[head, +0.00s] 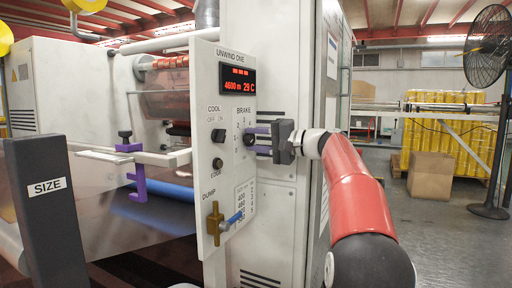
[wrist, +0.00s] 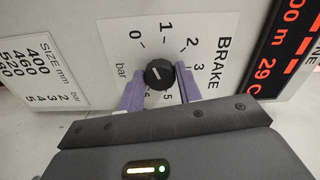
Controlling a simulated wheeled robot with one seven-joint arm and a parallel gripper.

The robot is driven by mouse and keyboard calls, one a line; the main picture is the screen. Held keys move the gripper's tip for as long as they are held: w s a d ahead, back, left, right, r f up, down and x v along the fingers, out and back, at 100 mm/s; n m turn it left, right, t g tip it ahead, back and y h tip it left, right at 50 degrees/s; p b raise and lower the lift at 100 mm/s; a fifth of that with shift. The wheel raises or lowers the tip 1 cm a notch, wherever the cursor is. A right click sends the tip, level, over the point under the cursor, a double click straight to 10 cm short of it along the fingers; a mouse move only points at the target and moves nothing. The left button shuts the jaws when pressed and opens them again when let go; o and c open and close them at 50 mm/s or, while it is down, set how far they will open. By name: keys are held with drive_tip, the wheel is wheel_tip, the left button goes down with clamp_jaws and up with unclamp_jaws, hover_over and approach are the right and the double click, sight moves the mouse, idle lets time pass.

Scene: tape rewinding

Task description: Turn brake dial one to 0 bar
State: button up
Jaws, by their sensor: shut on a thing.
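Brake dial one is a round black knob (wrist: 159,73) on the white UNWIND ONE panel (head: 205,80), beside a printed scale in bar. The 0 is at the far left of the scale in the wrist view, then 1, 2 and 3 run to the right. A short pale mark shows on the knob, but I cannot tell exactly which number it points to. My gripper (wrist: 160,86) has its purple fingers shut on the knob, one on each side. In the head view my gripper (head: 258,136) reaches the panel from the right and partly hides the dial.
The COOL knob (head: 218,135) and EDGE knob (head: 217,164) sit left of the dial. A red display (head: 238,80) is above. Open floor (head: 440,220) lies to the right.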

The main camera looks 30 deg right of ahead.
drive_tip(key=shift+f+n+b, duration=0.15)
drive_tip(key=shift+n+b, duration=0.25)
drive_tip(key=shift+n, duration=0.4)
drive_tip(key=o, duration=1)
drive_tip(key=v, duration=0.8)
